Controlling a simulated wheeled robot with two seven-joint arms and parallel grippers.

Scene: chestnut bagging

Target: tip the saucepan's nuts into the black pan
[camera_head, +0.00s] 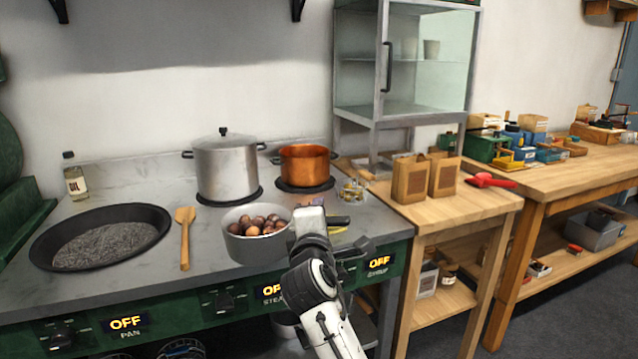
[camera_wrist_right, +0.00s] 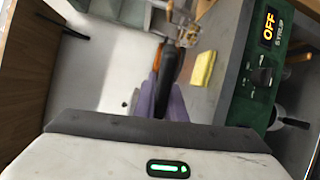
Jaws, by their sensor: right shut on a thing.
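The grey saucepan (camera_head: 247,249), full of brown chestnuts (camera_head: 262,222), sits upright at the front of the counter. My right gripper (camera_head: 310,222) is at its right side, shut on its black handle (camera_head: 337,221), whose end sticks out to the right. In the right wrist view the dark handle (camera_wrist_right: 169,68) lies between the purple fingers (camera_wrist_right: 163,100). The wide black pan (camera_head: 150,217) is at the left of the counter, with a grey grainy layer in it. My left gripper is not in view.
A wooden spatula (camera_head: 185,240) lies between pan and saucepan. A lidded steel pot (camera_head: 225,172) and a copper pot (camera_head: 305,166) stand behind. An oil bottle (camera_head: 75,179) stands behind the pan. A yellow sponge-like block (camera_wrist_right: 203,68) lies near the handle.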

